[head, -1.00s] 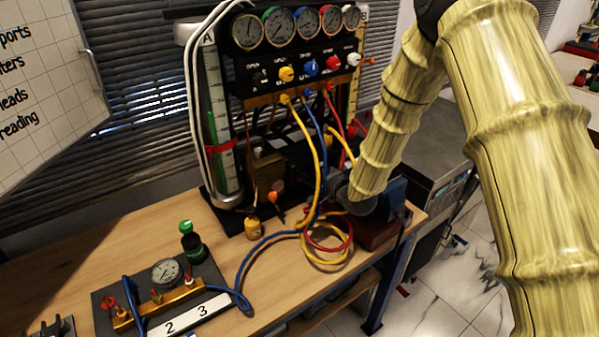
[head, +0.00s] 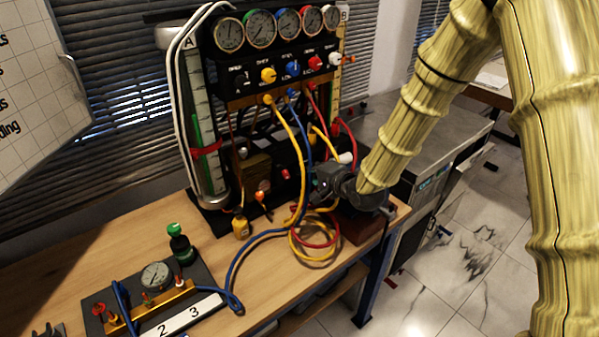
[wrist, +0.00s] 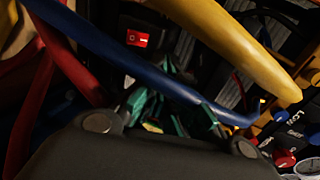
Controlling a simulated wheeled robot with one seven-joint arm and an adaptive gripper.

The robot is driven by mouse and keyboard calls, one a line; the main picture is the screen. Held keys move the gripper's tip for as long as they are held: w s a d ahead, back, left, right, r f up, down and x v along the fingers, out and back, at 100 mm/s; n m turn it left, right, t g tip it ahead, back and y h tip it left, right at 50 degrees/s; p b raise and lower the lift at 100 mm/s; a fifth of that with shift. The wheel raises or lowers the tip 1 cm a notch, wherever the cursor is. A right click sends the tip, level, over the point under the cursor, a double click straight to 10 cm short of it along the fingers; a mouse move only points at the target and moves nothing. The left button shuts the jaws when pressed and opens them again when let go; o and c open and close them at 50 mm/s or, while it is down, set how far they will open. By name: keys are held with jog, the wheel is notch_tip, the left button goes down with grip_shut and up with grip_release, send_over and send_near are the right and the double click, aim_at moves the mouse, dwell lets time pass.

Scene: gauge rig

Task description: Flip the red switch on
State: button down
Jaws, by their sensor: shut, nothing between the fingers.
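The red switch (wrist: 137,38) is a small red rocker with white marks, set in a dark panel in the upper left of the wrist view. In the head view, a small red spot low on the rig (head: 285,174) appears to be the same switch. My gripper (wrist: 177,103) is shut and empty, with greenish fingertips below and right of the switch, apart from it in the picture. A blue hose (wrist: 130,55) crosses between them in this view. In the head view my gripper (head: 322,184) is dark grey, at the rig's lower right, partly hidden by hoses.
A yellow hose (wrist: 225,40) arches close over the fingers, and a red hose (wrist: 65,60) hangs at left. Coiled hoses (head: 318,240) lie on the wooden bench (head: 90,250).

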jog(key=shift+s+d+r+b, duration=0.25)
jog(key=shift+s+d+r, duration=0.4)
jog(key=shift+s+r, duration=0.3)
jog(key=shift+s+d+r+b, duration=0.2)
jog(key=shift+s+d+r, duration=0.5)
jog(key=shift+s, duration=0.35)
jog(key=shift+a, duration=0.1)
